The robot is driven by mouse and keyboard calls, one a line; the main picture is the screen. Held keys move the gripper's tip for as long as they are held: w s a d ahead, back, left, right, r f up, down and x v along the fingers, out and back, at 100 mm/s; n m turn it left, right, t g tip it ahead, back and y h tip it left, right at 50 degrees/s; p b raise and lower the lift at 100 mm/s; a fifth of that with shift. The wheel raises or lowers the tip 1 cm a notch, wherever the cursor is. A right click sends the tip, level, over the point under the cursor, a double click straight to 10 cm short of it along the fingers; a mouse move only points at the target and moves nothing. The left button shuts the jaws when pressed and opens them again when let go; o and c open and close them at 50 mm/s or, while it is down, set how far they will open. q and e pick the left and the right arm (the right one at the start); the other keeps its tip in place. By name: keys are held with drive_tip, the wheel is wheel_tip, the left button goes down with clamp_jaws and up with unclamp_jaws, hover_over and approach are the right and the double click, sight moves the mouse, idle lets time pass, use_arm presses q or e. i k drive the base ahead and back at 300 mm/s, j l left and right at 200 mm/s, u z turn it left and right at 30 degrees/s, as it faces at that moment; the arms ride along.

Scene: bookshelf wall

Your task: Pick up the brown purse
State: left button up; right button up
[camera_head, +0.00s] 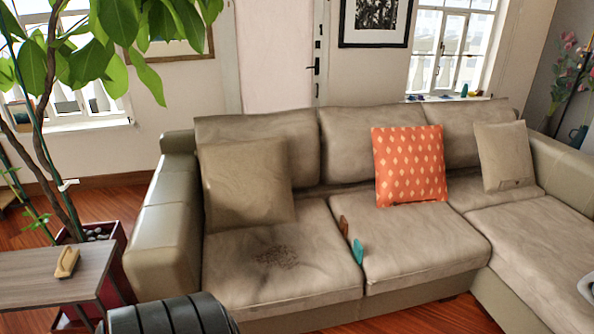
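A small flat brown thing (343,226) stands on edge in the gap between the left and middle seat cushions of the sofa (270,270). It may be the brown purse, but it is too small to be sure. A small teal thing (358,251) stands on edge just in front of it in the same gap. A small tan thing (67,262) lies on the wooden side table (35,277) at the left. Neither of my grippers is in view.
An orange patterned pillow (409,165) and two beige pillows lean on the sofa back. A potted plant (85,235) stands behind the side table. A dark ribbed rounded thing (170,316) shows at the bottom edge. Bare wooden floor (430,318) shows before the sofa.

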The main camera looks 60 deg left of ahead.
sight(343, 225)
drive_tip(key=u, duration=1.45)
